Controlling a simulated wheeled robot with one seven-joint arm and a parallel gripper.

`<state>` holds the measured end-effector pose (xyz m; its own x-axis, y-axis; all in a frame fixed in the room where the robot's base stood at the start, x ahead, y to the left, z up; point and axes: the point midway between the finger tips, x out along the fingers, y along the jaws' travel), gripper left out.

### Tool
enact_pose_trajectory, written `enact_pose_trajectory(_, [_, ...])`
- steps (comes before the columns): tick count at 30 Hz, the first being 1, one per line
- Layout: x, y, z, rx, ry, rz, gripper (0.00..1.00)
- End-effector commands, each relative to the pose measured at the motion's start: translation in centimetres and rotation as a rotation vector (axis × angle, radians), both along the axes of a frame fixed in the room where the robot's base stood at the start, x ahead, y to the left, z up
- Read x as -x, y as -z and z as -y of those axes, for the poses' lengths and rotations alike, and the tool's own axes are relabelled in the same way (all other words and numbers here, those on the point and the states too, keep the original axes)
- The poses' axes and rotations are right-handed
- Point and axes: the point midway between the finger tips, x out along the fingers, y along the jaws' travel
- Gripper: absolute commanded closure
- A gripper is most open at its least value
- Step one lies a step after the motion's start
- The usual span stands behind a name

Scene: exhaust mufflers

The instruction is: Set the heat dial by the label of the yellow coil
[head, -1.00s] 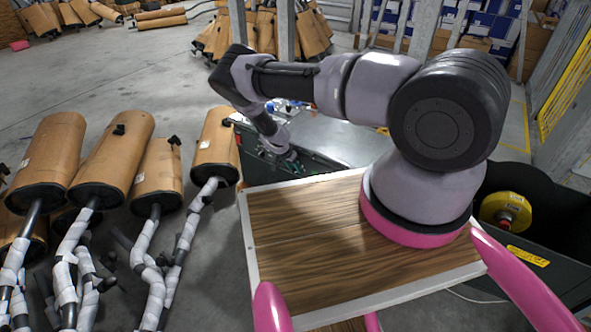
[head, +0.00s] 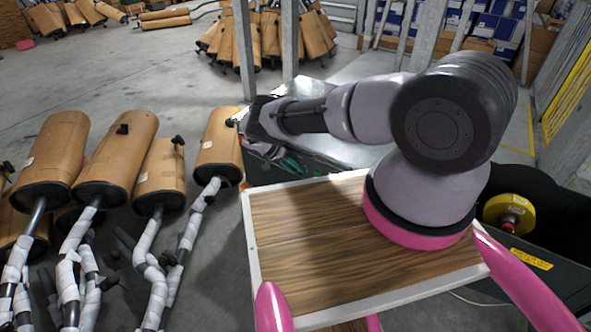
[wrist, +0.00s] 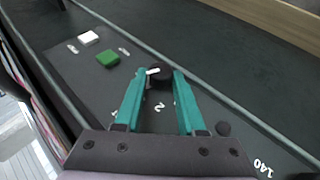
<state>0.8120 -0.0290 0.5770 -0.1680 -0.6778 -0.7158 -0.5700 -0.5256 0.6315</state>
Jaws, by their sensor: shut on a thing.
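My gripper (wrist: 155,92) has teal fingers shut on a small black dial (wrist: 160,83) on a dark panel (wrist: 85,78). The dial has a white pointer mark that points to the left in the wrist view. White figures stand beside the dial; a 2 is readable between the fingers. In the head view my gripper (head: 289,165) is low over the dark machine (head: 262,174), and the dial is hidden there. The yellow coil (head: 493,211) sits in a black bin at the right. A yellow label (head: 531,258) is on the bin's front; its text is too small to read.
A white button (wrist: 88,38) and a green button (wrist: 108,58) lie left of the dial. Several brown mufflers (head: 113,155) stand on the floor at the left.

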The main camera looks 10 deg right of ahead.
Motion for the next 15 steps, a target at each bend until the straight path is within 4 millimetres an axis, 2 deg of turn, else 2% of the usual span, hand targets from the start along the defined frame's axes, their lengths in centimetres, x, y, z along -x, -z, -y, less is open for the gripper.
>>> enact_pose_trajectory(15, [-0.16,0.10,-0.03,0.045,-0.002,-0.049,1.00])
